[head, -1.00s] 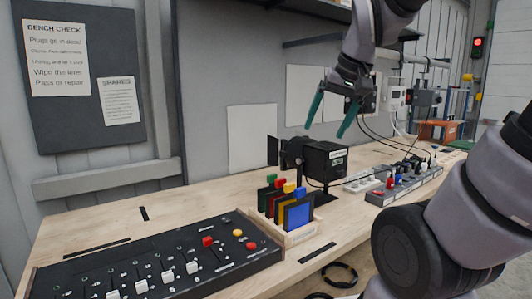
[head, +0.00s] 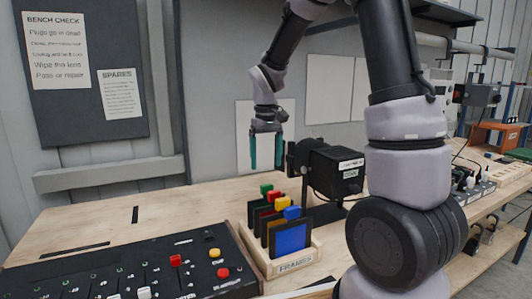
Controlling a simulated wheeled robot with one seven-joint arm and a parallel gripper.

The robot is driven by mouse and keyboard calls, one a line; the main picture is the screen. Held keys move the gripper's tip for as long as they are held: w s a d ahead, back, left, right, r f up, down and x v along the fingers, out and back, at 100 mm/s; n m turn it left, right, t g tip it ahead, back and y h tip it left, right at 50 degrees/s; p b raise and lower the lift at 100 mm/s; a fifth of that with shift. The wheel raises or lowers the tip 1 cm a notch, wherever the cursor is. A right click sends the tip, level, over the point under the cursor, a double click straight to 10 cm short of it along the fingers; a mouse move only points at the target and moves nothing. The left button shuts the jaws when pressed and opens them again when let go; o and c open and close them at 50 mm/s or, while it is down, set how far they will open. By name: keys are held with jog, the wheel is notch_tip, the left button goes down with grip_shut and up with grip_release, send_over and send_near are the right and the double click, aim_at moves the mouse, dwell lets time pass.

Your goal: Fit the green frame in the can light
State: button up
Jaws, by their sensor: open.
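Several colour frames stand in a wooden rack in the head view. The green frame (head: 266,189) is the rearmost, and mostly its green tab shows behind the red, yellow and blue ones. The can light (head: 330,170) is a black lamp on a stand behind the rack, to its right, with a label on its side. My gripper (head: 266,168) is open and empty, pointing down with two teal fingers. In the picture it is just above the green tab and left of the lamp; its exact depth is hard to tell.
The wooden rack (head: 296,265) is marked FRAMES. A black control desk (head: 130,270) with sliders and coloured buttons lies at the front left. A power strip (head: 478,190) is at the right, partly behind my arm. The bench at the back left is clear.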

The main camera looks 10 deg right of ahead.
aim_at(267, 185)
notch_tip(267, 185, down, 9)
dwell(0.3)
grip_shut()
jog(key=c, duration=1.1)
grip_release()
grip_shut()
jog(key=shift+r, duration=3.05)
